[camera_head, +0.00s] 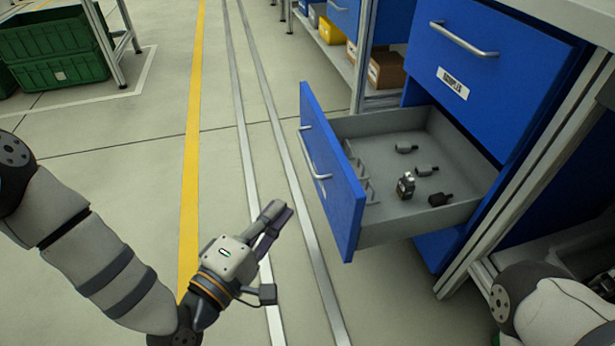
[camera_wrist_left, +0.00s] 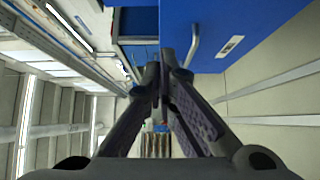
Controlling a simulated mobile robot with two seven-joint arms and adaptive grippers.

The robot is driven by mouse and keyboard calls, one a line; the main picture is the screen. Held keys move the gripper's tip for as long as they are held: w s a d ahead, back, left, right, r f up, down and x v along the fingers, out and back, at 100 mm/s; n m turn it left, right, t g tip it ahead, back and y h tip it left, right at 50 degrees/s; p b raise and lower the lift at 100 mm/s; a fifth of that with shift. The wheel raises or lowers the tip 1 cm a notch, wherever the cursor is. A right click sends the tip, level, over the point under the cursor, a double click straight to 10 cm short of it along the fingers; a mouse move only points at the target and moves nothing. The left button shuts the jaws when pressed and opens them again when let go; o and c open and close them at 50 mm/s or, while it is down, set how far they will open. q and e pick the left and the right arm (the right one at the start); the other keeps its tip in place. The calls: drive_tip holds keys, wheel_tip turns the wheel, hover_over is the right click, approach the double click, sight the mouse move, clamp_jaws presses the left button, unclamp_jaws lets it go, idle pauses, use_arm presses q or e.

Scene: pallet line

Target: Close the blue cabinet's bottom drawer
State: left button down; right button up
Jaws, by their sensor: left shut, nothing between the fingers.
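The blue cabinet (camera_head: 495,60) stands at the right in the head view. Its lower drawer (camera_head: 332,170) is pulled far out, with a blue front, a grey tray and a silver handle (camera_head: 314,158). Several small dark and grey parts (camera_head: 427,169) lie in the tray. My left gripper (camera_head: 278,217) is shut and empty, left of the drawer front and apart from it, with clear floor between them. In the left wrist view, the shut fingers (camera_wrist_left: 166,72) point toward a blue panel (camera_wrist_left: 240,30) with a silver handle. My right gripper is outside the frames.
The drawer above, with a white label (camera_head: 453,84), is shut. Grey posts stand at the cabinet's right side. A shelf with yellow (camera_head: 331,30) and brown boxes (camera_head: 386,71) is behind. Green crates (camera_head: 55,50) stand at the far left. The floor before the drawer is clear.

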use_arm(q)
drive_tip(key=b, duration=0.2)
approach(338, 161)
drive_tip(key=w+a, duration=0.2)
drive_tip(key=w, duration=0.1)
drive_tip(key=d, duration=0.2)
drive_tip(key=w+d+b, duration=0.1)
drive_tip(key=d, duration=0.1)
drive_tip(key=shift+w, duration=0.2)
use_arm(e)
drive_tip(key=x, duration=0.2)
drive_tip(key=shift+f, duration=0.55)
